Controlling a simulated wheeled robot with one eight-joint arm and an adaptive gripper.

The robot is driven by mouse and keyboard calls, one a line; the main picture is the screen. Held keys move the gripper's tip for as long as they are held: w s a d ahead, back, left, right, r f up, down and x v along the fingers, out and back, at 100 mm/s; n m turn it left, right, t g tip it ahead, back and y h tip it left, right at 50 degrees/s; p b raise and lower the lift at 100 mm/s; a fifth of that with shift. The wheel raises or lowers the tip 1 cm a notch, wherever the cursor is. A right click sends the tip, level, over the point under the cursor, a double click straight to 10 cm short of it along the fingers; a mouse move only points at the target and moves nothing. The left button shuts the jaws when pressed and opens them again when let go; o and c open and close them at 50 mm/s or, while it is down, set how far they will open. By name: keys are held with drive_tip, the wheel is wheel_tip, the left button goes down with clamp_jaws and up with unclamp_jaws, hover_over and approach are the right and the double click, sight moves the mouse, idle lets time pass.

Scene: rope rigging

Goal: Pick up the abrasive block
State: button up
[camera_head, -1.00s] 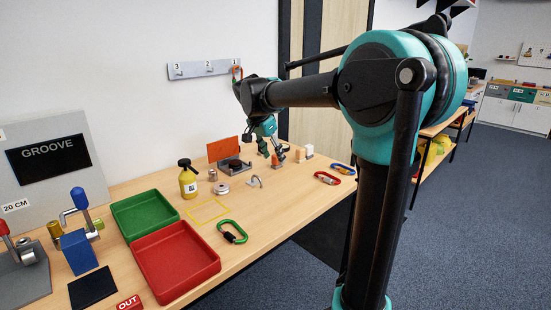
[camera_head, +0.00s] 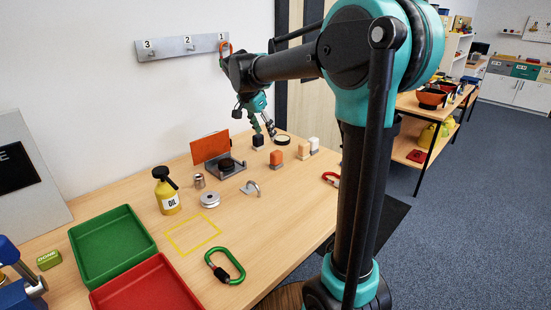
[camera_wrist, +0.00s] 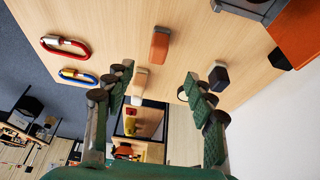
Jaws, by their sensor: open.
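Several small two-tone blocks stand on the wooden bench; I cannot tell for sure which is the abrasive block. One has an orange top (camera_head: 276,158), also in the wrist view (camera_wrist: 159,44). One is black-topped (camera_head: 258,141), seen in the wrist view (camera_wrist: 218,76) by the right fingers. A tan-topped one (camera_head: 303,150) and a white-topped one (camera_head: 314,143) stand at the right; the tan one shows between my fingers in the wrist view (camera_wrist: 140,82). My gripper (camera_head: 265,131) is open and empty, with its fingers (camera_wrist: 155,77) spread above this group.
A black ring (camera_head: 282,139) lies behind the orange-topped block. A metal stand with an orange plate (camera_head: 210,147), a hook (camera_head: 252,188), a pulley wheel (camera_head: 210,200) and an oil bottle (camera_head: 167,190) stand left. Carabiners (camera_wrist: 64,46) lie near the bench edge.

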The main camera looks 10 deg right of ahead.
sight(274, 153)
drive_tip(key=x, duration=1.5)
drive_tip(key=shift+s, duration=0.2)
clamp_jaws()
drive_tip(key=shift+r, duration=0.15)
wheel_tip(274, 153, up, 20)
idle(0.3)
